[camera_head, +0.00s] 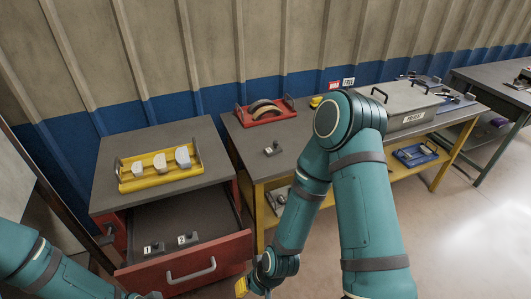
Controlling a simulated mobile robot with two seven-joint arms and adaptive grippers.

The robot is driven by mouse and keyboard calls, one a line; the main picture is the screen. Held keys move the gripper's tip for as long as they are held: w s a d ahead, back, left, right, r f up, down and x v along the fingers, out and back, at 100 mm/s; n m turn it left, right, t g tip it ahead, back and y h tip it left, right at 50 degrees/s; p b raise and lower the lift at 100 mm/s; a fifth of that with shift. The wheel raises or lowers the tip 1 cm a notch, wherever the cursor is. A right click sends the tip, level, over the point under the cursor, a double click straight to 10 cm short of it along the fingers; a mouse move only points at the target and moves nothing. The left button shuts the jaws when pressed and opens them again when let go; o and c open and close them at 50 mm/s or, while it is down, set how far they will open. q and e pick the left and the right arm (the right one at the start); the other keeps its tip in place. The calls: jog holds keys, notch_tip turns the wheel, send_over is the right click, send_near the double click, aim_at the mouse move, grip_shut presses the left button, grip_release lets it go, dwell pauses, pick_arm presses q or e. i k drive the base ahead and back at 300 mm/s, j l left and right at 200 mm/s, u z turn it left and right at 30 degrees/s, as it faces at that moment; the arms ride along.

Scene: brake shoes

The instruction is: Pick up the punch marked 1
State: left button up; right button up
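Two small dark parts with white number tags sit in the open red drawer: the punch that appears tagged 1 (153,249) on the left and one that appears tagged 2 (187,239) on the right. My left arm comes in at the lower left; only a sliver of its gripper (153,295) seems to show at the bottom edge, in front of the drawer. My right arm bends down from the elbow. Its gripper (243,287), with a yellow part, is near the drawer front's right end, partly cut off. I cannot tell either gripper's opening.
The drawer front has a grey handle (191,271). A yellow tray (136,184) with pale blocks stands on the cabinet top. The bench holds a red tray (247,122) with curved shoes, another small tagged part (273,149) and a grey case (405,103). A blue tray (415,158) is on the lower shelf.

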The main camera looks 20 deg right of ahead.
aim_at(156, 248)
jog(key=i+l+u, duration=0.15)
jog(key=i+l, duration=0.6)
